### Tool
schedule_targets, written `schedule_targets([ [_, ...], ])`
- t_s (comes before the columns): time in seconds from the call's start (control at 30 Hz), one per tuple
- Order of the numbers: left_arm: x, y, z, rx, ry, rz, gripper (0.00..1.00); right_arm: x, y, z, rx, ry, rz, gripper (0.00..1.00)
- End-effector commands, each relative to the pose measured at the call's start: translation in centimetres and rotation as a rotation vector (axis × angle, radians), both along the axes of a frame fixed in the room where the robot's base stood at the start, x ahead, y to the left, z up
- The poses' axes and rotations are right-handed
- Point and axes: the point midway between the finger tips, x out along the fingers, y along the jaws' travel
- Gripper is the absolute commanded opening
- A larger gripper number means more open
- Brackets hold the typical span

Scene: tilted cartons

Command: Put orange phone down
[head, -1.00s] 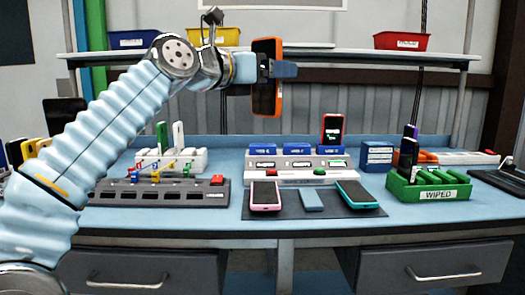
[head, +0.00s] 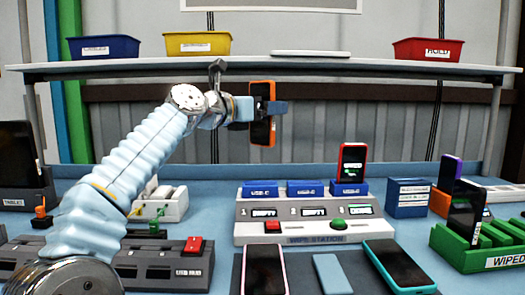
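The orange phone (head: 262,133) is held upright in the air by my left gripper (head: 270,112), above the back of the blue table. The gripper's fingers are shut around the phone's middle. Below and to the right is the wipe station (head: 290,228) with several blue USB-C docks; a red phone (head: 352,164) stands in the right dock, and the left dock (head: 261,189) and middle dock (head: 305,188) are empty. A pink-edged phone (head: 264,270) and a teal phone (head: 399,266) lie on the dark mat at the front. My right gripper is not in view.
A grey USB hub (head: 165,268) is at the left, near my arm. A shelf (head: 265,66) with blue, yellow and red HOLD (head: 427,49) bins runs behind.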

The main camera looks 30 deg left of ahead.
Motion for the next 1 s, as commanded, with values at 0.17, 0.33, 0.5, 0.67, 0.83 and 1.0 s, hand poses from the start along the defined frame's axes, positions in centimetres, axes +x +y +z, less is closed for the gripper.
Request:
schedule_targets([
  [0.17, 2.9, 1.9, -3.5, -0.001, 0.002, 0.003, 0.44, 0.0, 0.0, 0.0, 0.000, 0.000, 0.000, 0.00],
  [0.33, 4.0, 2.4, -5.1, 0.000, -0.001, 0.000, 0.44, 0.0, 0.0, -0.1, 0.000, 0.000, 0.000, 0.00],
  [0.5, 4.9, 3.1, -7.3, -0.002, 0.001, 0.001, 0.44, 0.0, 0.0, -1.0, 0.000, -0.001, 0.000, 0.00],
  [0.67, 4.8, 2.9, -9.4, 0.000, -0.001, 0.000, 0.44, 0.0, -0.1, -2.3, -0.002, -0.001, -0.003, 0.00],
  [0.83, 4.8, 2.9, -9.2, 0.000, -0.002, 0.000, 0.44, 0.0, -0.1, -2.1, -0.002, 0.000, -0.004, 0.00],
  [1.0, 4.8, 2.9, -9.5, 0.000, -0.002, 0.000, 0.44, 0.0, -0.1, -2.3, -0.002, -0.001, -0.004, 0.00],
])
